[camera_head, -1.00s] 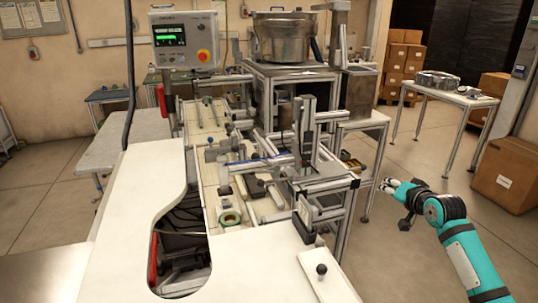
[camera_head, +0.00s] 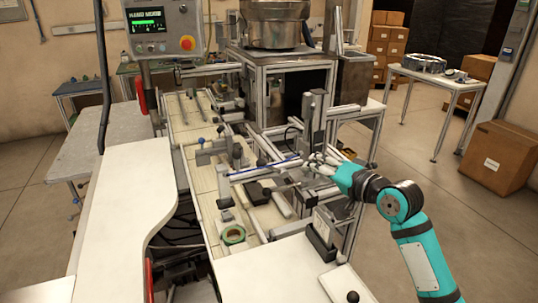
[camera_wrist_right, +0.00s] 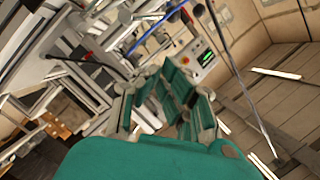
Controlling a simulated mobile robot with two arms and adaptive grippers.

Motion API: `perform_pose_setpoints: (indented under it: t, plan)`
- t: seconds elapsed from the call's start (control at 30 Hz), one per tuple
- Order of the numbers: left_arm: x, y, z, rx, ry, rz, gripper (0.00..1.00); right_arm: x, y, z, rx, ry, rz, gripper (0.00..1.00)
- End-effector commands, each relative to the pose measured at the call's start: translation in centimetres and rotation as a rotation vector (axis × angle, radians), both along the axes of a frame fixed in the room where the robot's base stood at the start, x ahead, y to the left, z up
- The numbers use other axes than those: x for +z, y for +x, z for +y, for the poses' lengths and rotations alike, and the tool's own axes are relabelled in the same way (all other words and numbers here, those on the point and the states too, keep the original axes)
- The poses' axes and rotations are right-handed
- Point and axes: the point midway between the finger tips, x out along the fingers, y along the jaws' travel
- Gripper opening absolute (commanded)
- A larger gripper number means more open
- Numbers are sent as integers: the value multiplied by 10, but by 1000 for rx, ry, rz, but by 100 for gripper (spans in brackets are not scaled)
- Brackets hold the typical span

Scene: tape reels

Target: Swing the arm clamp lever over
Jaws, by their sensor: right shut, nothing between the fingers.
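The machine (camera_head: 262,185) with its metal arms and clamps stands in the middle of the head view. I cannot tell for sure which part is the arm clamp lever. A knob with a black ball (camera_head: 352,297) stands on a plate at the bottom edge. My right gripper (camera_head: 314,160) is shut and empty, over the right side of the machine by its upright column (camera_head: 314,120). It partly hides the bars behind it, and contact is unclear. In the right wrist view my right gripper's fingers (camera_wrist_right: 178,88) point toward the machine frame. My left gripper is not in view.
A control panel (camera_head: 164,32) stands at the upper left. The white worktop (camera_head: 112,215) at the left is bare. A carton (camera_head: 508,158) stands on the open floor at the right.

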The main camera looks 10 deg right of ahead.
Motion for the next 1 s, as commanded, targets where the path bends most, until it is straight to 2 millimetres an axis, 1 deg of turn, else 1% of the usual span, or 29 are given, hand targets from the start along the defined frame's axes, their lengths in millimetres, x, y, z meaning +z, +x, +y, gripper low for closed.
perform_pose_setpoints:
  t: [0.17, 0.3, 0.4, 0.5, 0.63, 0.77, 0.87, 1.0]
  plan:
    - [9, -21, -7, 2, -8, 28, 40, -1, 23, 11, 0, 3, 2, 0]
    - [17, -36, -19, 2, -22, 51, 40, -6, 50, 24, 0, 2, 3, 0]
    - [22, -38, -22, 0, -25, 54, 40, -9, 70, 33, -1, 2, 3, 0]
    - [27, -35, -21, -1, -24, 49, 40, -13, 87, 42, 0, 1, 2, 0]
    - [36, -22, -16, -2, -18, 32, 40, -25, 92, 59, 2, 0, 4, 0]
    - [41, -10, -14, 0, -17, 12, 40, -32, 96, 68, -1, 0, 2, 0]
    - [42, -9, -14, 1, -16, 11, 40, -35, 98, 72, -1, -1, 1, 0]
    - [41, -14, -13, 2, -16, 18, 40, -37, 98, 73, -1, -2, 1, 0]
